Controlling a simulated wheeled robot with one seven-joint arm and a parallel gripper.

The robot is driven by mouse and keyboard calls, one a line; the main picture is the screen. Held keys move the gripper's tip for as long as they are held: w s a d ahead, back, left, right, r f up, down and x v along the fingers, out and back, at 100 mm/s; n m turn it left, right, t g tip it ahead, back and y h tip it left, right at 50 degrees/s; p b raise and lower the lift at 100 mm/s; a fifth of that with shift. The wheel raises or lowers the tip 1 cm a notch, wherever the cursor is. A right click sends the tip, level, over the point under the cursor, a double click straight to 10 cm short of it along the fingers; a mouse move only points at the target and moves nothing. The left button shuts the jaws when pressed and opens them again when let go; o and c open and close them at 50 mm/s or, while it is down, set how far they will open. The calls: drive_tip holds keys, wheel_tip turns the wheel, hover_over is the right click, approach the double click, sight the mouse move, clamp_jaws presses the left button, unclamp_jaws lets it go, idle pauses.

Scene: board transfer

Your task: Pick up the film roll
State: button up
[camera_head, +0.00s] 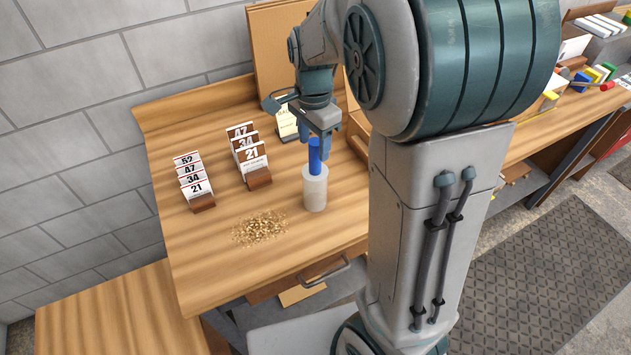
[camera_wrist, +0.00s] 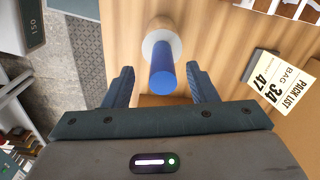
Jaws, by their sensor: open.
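The film roll (camera_head: 315,191) is a whitish upright cylinder with a blue handle (camera_head: 315,157) rising from its top. It stands on the wooden bench near the front right. My gripper (camera_head: 319,138) is above it, pointing down, with its fingers around the level of the handle's top. In the wrist view, the blue handle (camera_wrist: 163,76) shows between the two spread fingers of my gripper (camera_wrist: 160,74), with the white roll (camera_wrist: 158,40) beyond. The fingers look apart from the handle. Contact is hard to judge in the head view.
Scattered golden bits (camera_head: 260,228) lie left of the roll. Two stands of numbered cards, one at the left (camera_head: 196,184) and one in the middle (camera_head: 250,157), stand behind. A pack list card (camera_wrist: 276,83) stands nearby. The bench's front left (camera_head: 205,270) is clear.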

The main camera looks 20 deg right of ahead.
sight(315, 156)
drive_tip(key=shift+w+d+f+p, duration=0.15)
drive_tip(key=shift+f+p, duration=0.15)
drive_tip(key=shift+f, duration=1.05)
drive_tip(key=shift+w+f+p, duration=0.1)
drive_tip(key=shift+f+p, duration=0.2)
drive_tip(key=shift+f, duration=1)
clamp_jaws()
